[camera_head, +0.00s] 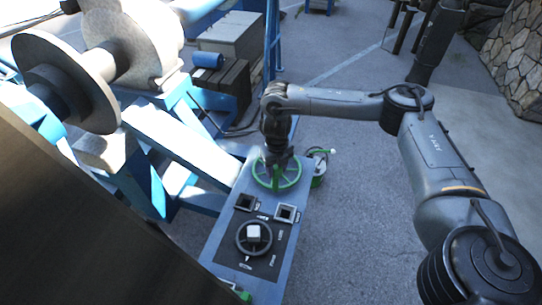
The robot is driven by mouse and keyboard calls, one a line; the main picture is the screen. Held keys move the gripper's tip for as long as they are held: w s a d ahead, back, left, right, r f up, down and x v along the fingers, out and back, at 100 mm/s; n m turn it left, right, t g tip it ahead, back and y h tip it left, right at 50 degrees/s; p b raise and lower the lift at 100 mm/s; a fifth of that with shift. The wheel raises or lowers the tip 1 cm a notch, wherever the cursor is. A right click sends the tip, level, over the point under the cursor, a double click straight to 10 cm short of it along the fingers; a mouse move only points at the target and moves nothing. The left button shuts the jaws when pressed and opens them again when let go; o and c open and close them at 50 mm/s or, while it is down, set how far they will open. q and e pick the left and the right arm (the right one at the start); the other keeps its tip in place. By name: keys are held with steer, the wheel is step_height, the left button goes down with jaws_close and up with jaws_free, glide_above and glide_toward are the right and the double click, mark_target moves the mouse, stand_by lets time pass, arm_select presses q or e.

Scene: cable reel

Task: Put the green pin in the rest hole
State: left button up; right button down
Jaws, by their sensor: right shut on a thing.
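My right gripper (277,161) reaches down over the green spoked wheel (296,179) at the far end of the blue-grey console. It is shut on a green upright piece (275,181), which looks like the green pin. The piece shows just below the fingers, in front of the wheel's middle; I cannot tell whether it touches the wheel. Another small green part (241,293) is at the console's near end, cut by shadow and the dark panel. I cannot make out the rest hole. My left gripper is not in view.
The console (222,240) carries a dark handwheel (240,246) and two square sockets (286,213). Open floor lies right.

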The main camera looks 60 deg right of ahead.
steer(key=shift+s+a+f+b, duration=0.1)
steer(key=shift+s+f+b, duration=0.75)
steer(key=shift+f+b, duration=1.8)
steer(key=shift+s+f+b, duration=0.85)
steer(key=shift+f+b, duration=0.15)
steer(key=shift+f, duration=3.2)
steer(key=shift+s+a+f+b, duration=0.1)
steer(key=shift+s+f+b, duration=0.75)
steer(key=shift+f+b, duration=1.8)
steer(key=shift+f+p, duration=0.8)
steer(key=shift+d, duration=0.1)
